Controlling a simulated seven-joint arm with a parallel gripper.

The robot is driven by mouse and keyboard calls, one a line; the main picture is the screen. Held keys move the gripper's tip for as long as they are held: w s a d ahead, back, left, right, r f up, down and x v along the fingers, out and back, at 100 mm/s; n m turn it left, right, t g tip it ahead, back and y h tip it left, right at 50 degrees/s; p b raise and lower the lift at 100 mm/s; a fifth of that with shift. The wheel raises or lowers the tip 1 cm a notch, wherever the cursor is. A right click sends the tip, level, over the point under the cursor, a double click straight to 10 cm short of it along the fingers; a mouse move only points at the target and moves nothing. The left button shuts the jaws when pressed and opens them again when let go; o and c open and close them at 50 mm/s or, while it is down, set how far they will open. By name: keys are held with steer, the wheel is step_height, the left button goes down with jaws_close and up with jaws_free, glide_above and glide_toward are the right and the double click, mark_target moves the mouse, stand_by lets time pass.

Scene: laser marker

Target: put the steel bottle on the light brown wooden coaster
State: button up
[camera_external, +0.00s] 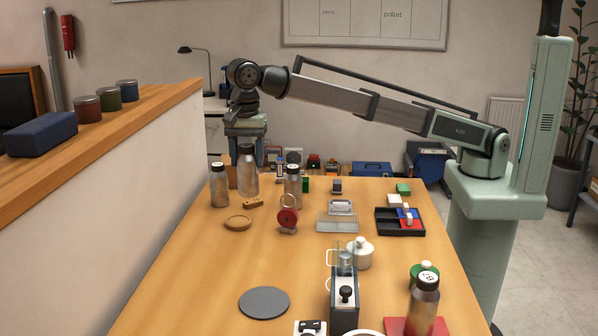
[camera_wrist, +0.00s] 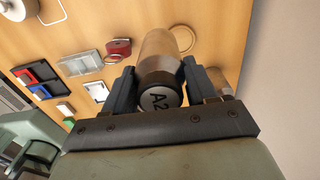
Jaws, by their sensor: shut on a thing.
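My gripper (camera_external: 247,142) points down at the far left of the table and is shut on a steel bottle (camera_external: 248,178) near its dark cap. In the wrist view my gripper (camera_wrist: 160,90) has its fingers on both sides of this bottle (camera_wrist: 160,55), whose cap reads "A2". The bottle is upright; I cannot tell whether its base touches the table. The light brown wooden coaster (camera_external: 238,223) lies empty on the table, nearer the camera than the bottle. In the wrist view the coaster (camera_wrist: 183,27) shows partly behind the bottle.
Similar bottles stand left (camera_external: 219,188) and right (camera_external: 293,188) of the held one, another on a red mat (camera_external: 397,326) at front right. A grey disc (camera_external: 264,303) lies in front.

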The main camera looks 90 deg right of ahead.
steer(key=w+d, duration=0.4)
step_height(320, 180, down, 10)
steer(key=shift+r, duration=0.2)
steer(key=shift+w+a+f, duration=0.1)
steer(key=shift+f, duration=0.05)
stand_by(0.4)
steer(key=o, duration=1.1)
step_height(320, 180, up, 12)
steer(key=shift+r, duration=0.15)
